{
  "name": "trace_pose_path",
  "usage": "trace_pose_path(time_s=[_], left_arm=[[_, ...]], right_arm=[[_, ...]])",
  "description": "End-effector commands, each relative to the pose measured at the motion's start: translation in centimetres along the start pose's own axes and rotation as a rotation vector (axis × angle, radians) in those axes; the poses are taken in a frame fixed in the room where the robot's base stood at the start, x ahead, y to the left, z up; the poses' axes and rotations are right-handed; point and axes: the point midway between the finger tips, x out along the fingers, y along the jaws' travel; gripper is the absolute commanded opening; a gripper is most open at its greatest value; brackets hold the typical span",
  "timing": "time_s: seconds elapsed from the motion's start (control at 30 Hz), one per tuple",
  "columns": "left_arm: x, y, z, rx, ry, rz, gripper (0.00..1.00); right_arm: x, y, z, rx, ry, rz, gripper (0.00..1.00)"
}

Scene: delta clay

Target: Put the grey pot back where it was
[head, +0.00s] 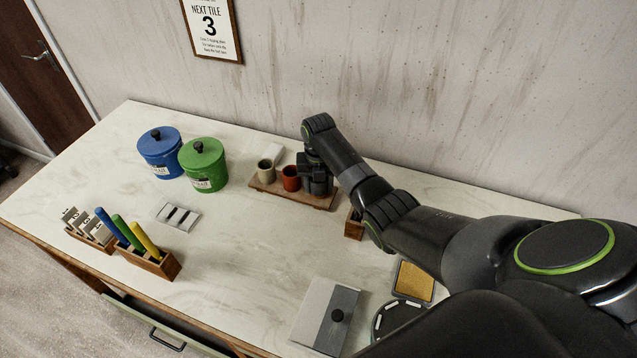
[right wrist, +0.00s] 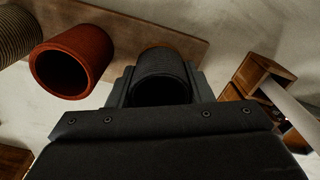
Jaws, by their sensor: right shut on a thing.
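The grey pot (right wrist: 160,88) is dark and sits between the fingers of my right gripper (right wrist: 158,90), which is shut on it. In the head view my right gripper (head: 316,180) is over the right end of a wooden board (head: 265,186) and mostly hides the pot. A red-brown pot (head: 290,178) stands on the board just left of it, and a beige pot (head: 265,170) stands further left. The red-brown pot also shows in the right wrist view (right wrist: 72,62). I cannot tell whether the grey pot touches the board. My left gripper is out of view.
Blue (head: 160,152) and green (head: 203,165) lidded canisters stand at the back left. A wooden holder (head: 152,262) with coloured handles is at the front left. A small wooden box (head: 354,226) is right of the board. The table's middle is clear.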

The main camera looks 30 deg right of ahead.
Motion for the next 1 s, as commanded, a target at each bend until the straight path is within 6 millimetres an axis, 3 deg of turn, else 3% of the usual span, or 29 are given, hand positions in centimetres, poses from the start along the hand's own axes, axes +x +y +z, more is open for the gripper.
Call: trace_pose_path(time_s=[0.37,0.4,0.53,0.8,1.0], left_arm=[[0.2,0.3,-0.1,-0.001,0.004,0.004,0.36],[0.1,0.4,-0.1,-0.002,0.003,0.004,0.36],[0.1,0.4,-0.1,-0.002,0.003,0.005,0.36],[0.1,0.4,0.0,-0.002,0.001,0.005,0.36],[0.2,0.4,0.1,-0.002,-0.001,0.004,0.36]], right_arm=[[0.5,0.0,0.0,0.0,0.0,0.0,0.22],[0.4,0.0,0.0,0.0,0.0,0.001,0.5],[0.4,0.0,0.0,0.0,0.0,0.001,0.67],[0.3,0.0,0.0,0.0,0.0,0.001,0.68],[-0.9,0.1,0.1,0.0,-0.003,0.002,0.68]])
